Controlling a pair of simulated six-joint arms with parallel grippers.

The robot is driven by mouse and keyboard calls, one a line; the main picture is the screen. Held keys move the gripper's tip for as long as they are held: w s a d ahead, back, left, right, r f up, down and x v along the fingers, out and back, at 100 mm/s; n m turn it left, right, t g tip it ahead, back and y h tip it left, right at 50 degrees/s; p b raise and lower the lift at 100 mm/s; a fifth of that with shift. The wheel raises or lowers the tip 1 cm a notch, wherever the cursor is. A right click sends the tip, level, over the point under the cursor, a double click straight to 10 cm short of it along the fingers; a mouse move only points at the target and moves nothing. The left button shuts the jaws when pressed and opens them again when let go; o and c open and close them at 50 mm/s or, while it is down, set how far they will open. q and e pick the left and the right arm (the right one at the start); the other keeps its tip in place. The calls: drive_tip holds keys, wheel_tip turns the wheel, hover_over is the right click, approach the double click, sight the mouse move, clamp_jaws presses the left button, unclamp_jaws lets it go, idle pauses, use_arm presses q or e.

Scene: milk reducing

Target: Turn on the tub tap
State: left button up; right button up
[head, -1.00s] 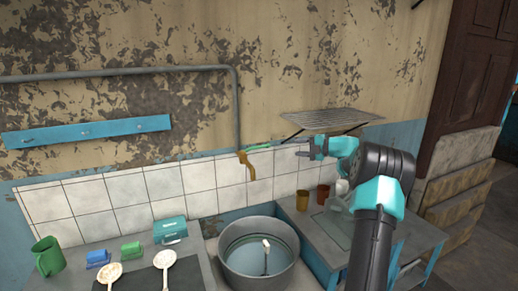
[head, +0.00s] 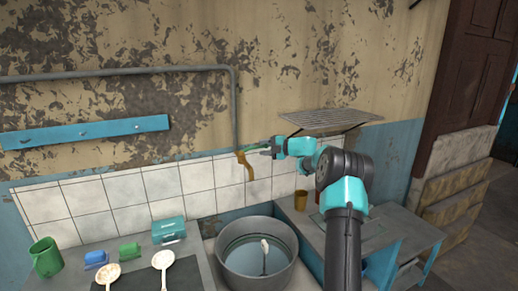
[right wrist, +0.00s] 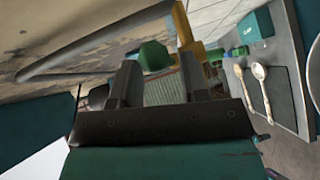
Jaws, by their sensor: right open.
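The brass tap (head: 247,166) hangs from the end of the grey wall pipe, above and slightly left of the tub. Its green handle (right wrist: 154,55) shows in the right wrist view just beyond my fingertips, between their lines; the brass body (right wrist: 184,30) is behind it. My right gripper (head: 268,147) is open and empty, just right of the tap at about handle height. I cannot tell whether it touches the handle. The round grey metal tub (head: 231,268) stands below with a pale-headed utensil inside. My left gripper is out of view.
A wire rack (head: 326,118) sticks out from the wall right of the tap, close to my right arm. A brown cup (head: 301,200) stands on the right counter. The left counter holds a green mug (head: 46,257), sponges, a teal box (head: 168,230) and two spoons.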

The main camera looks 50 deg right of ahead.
drive_tip(key=shift+x, duration=1.25)
drive_tip(key=shift+c, duration=0.4)
clamp_jaws()
